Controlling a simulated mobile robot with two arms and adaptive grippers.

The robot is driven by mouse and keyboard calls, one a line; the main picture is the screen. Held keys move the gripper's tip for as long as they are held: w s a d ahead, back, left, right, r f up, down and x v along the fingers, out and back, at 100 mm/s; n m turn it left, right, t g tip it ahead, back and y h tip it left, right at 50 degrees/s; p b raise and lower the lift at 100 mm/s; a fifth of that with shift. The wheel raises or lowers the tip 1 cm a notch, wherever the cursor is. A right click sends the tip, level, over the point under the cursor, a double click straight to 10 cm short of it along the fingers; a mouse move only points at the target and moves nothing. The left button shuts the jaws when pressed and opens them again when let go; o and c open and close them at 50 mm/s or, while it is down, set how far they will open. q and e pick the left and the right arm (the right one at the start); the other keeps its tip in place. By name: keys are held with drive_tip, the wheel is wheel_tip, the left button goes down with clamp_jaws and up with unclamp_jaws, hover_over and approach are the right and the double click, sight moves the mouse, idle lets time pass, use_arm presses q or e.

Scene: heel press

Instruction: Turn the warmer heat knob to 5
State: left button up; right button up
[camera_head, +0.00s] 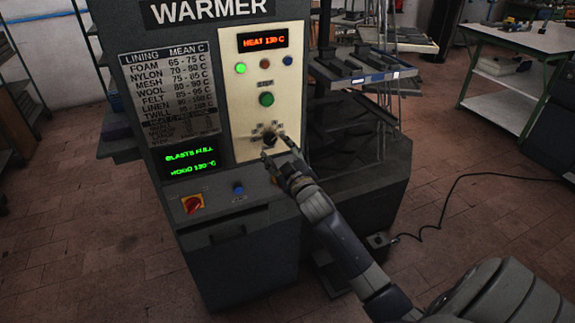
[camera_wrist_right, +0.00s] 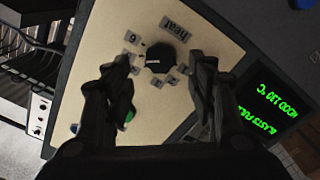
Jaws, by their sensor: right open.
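The warmer (camera_head: 225,235) is a dark cabinet with a cream control panel (camera_head: 285,75). The black round heat knob (camera_head: 269,140) sits low on that panel with small numbered labels around it. In the right wrist view the knob (camera_wrist_right: 160,57) shows a pale pointer line, with labels such as 6 nearby; its exact setting cannot be read. My right gripper (camera_head: 277,148) is open, in front of the panel at the knob. In the wrist view its fingers (camera_wrist_right: 164,75) lie to either side of the knob, with no clear contact. My left gripper is out of view.
A red display (camera_head: 263,40) reads HEAT 130 C. A green button (camera_head: 266,99) sits above the knob. Green text shows on a dark screen (camera_head: 191,160). A red rotary switch (camera_head: 192,204) and blue button (camera_head: 238,188) are on the lower ledge. A cable (camera_head: 470,177) lies on the floor at right.

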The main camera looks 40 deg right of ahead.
drive_tip(key=v, duration=0.7)
drive_tip(key=shift+s, duration=0.15)
